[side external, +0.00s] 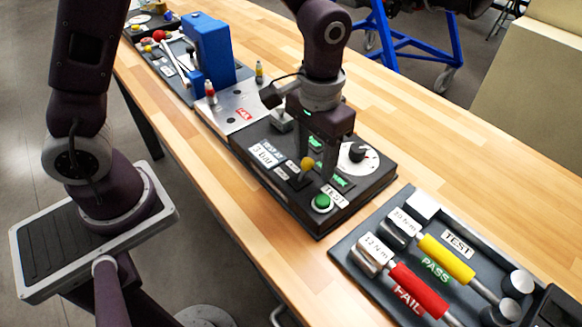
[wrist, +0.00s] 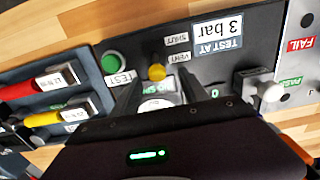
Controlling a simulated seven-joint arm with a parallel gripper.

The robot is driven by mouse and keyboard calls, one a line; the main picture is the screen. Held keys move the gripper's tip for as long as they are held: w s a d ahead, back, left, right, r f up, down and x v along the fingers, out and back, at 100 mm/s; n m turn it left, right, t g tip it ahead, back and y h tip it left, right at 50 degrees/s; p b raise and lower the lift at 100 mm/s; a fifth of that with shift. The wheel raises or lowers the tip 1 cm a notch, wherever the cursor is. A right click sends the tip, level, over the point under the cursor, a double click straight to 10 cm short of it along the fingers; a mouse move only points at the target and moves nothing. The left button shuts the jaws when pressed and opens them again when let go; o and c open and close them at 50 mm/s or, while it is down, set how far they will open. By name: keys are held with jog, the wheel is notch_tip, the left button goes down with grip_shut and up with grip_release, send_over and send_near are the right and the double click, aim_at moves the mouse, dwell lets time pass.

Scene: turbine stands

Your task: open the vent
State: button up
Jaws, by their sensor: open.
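The vent lever has a yellow ball knob (side external: 307,163) and stands on the dark test panel (side external: 262,176). In the wrist view the yellow knob (wrist: 157,71) is beside the small VENT label (wrist: 178,57), with the SHUT label (wrist: 177,38) further up. My gripper (side external: 313,155) is low over the panel, with the knob close to its fingertips. In the wrist view my gripper's (wrist: 160,88) fingers are apart, and the knob shows just beyond the gap between them. I cannot tell whether a finger touches it. The lever's stem is mostly hidden.
A green button (side external: 322,202) is close to the knob at the panel's front corner. A tray (side external: 377,268) with red and yellow torque tools lies to the right.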

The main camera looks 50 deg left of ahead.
notch_tip(320, 180, up, 7)
dwell(0.8)
jog(key=s+a+r+t, duration=0.2)
jog(key=s+a+r, duration=0.2)
jog(key=s, duration=0.4)
jog(key=s+a+r+t, duration=0.3)
jog(key=s+a+r, duration=0.2)
jog(key=s, duration=0.4)
jog(key=shift+a+t, duration=0.2)
jog(key=shift+t, duration=0.1)
